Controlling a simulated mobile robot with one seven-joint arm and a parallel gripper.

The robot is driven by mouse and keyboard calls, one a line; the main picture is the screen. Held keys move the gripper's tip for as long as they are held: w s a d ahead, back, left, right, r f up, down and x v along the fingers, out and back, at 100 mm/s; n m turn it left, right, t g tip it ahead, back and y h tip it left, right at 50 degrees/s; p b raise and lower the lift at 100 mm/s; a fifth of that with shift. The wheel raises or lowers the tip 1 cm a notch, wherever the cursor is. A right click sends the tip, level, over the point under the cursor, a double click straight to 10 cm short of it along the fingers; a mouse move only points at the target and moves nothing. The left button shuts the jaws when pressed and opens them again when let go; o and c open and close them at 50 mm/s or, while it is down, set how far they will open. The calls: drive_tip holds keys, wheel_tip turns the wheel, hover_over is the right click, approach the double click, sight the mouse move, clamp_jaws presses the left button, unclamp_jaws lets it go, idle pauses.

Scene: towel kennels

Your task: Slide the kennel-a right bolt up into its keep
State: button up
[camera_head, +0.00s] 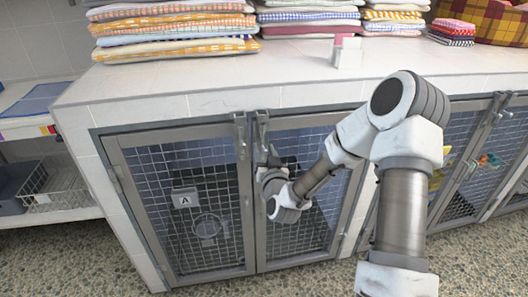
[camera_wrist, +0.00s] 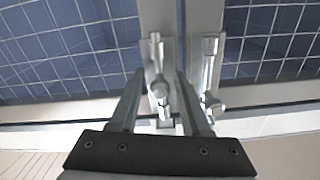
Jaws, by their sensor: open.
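Kennel A has two mesh doors in grey frames below the white counter, with the left bolt (camera_head: 240,135) and right bolt (camera_head: 262,128) side by side at the top where the doors meet. My gripper (camera_head: 267,158) is at the right bolt, its fingers mostly hidden by my wrist in the head view. The wrist view seems upside down, with the counter edge at the bottom. There my gripper (camera_wrist: 160,80) is open, one finger on each side of the right bolt (camera_wrist: 157,62). I cannot tell whether they touch it. The left bolt (camera_wrist: 210,72) is outside the fingers.
An A label (camera_head: 185,198) hangs on the left door. A wire basket (camera_head: 60,187) is on a shelf at left. More kennel doors (camera_head: 490,150) are at right.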

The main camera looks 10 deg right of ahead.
clamp_jaws()
idle(1.5)
